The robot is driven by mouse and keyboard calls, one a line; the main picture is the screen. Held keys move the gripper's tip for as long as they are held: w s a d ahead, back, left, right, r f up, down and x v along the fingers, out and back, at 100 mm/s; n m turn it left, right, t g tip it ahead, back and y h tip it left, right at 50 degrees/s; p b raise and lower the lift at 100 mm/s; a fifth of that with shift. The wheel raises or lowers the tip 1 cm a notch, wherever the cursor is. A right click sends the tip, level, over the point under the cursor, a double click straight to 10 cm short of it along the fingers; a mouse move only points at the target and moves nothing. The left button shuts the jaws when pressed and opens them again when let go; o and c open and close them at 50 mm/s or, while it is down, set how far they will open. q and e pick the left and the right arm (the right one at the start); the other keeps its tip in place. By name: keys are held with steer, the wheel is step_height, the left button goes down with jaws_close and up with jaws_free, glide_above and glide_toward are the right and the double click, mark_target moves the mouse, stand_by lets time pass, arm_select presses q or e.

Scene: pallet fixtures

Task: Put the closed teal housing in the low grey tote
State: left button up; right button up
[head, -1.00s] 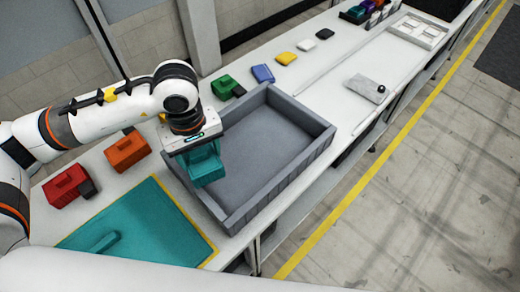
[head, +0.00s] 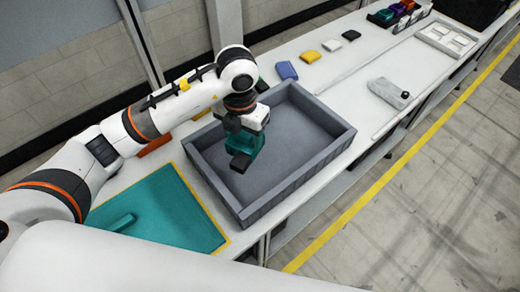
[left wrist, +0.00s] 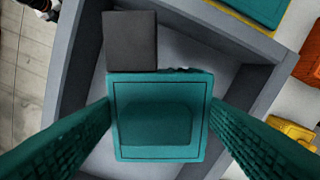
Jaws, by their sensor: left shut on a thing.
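The teal housing (head: 246,143) is in my left gripper (head: 244,132), over the inside of the low grey tote (head: 300,190). In the left wrist view the housing (left wrist: 160,120) sits between the two fingers, its flat face toward the camera, with a dark grey block (left wrist: 131,41) at one end. The tote (left wrist: 70,75) shows around and below it. The housing looks clear of the tote walls; I cannot tell whether it touches the floor. My right gripper is not in view.
A teal mat (head: 165,215) with a yellow edge and a teal bar lies in front of the tote. A blue piece (head: 287,70), a yellow piece (head: 310,56) and a grey plate with a black knob (head: 388,93) lie beyond it. The tote floor looks empty.

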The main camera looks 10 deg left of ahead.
mark_target(243, 147)
arm_select(q)
step_height(243, 147, down, 5)
steer(key=shift+a+r+p, duration=0.1)
steer(key=shift+r+p, duration=0.05)
steer(key=shift+p, duration=0.3)
step_height(243, 147, down, 4)
steer(key=shift+r+p, duration=0.15)
steer(key=shift+p, duration=0.25)
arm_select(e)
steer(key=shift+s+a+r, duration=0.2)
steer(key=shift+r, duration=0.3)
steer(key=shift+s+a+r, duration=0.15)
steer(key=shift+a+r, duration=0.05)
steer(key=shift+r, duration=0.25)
arm_select(q)
steer(key=o, duration=0.7)
steer(key=shift+f, duration=0.2)
steer(key=shift+c, duration=0.2)
steer(key=o, duration=0.4)
steer(key=shift+o, duration=0.2)
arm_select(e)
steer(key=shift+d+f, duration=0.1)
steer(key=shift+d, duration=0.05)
arm_select(q)
steer(key=shift+r, duration=0.1)
